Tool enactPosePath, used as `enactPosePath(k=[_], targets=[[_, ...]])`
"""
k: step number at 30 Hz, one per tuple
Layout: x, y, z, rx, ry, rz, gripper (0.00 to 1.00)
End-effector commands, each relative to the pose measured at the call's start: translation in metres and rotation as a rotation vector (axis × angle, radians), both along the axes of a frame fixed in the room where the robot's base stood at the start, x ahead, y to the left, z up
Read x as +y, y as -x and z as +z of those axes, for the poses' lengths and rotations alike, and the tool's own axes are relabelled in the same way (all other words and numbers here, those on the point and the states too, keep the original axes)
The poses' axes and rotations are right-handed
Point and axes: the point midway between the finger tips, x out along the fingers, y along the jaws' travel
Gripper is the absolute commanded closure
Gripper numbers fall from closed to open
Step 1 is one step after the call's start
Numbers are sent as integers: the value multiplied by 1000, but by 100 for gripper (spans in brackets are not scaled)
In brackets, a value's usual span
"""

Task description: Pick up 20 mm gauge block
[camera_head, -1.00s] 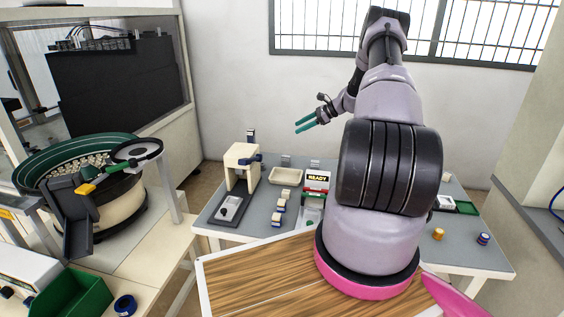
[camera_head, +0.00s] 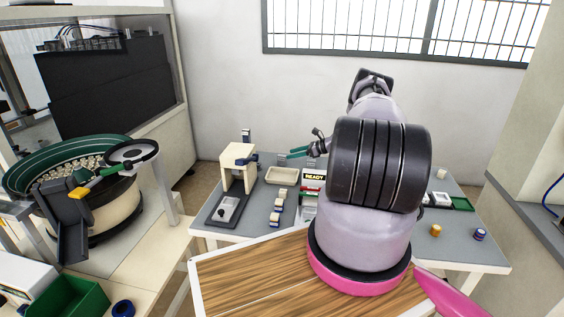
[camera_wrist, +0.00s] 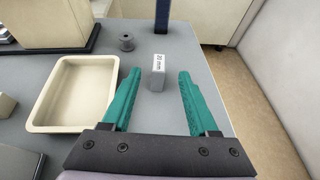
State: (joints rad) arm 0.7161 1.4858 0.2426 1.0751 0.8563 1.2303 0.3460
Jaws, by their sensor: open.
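The gauge block (camera_wrist: 158,76) is a small grey block standing upright on the grey table in the wrist view. Its white label has dark sideways print that seems to read 20 mm. My gripper (camera_wrist: 160,72) has two green fingers, spread apart and empty. In the wrist view the block appears between the fingertips, with a gap on each side. I cannot tell how high the fingers are above it. In the head view my gripper (camera_head: 297,153) is over the back of the table, left of my arm.
A cream tray (camera_wrist: 70,122) lies just left of the left finger. A small grey knobbed piece (camera_wrist: 126,42) and a dark blue post (camera_wrist: 162,15) stand beyond the block. A cream stand (camera_head: 238,165) is left on the table. The table's right edge is near the right finger.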

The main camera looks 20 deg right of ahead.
Motion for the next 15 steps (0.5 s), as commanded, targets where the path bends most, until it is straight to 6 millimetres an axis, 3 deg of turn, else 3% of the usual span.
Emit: enactPosePath(k=[9, 15], targets=[[32, -25, -17, 1, 1, 2, 40], [34, -27, -18, 1, 1, 1, 40]])
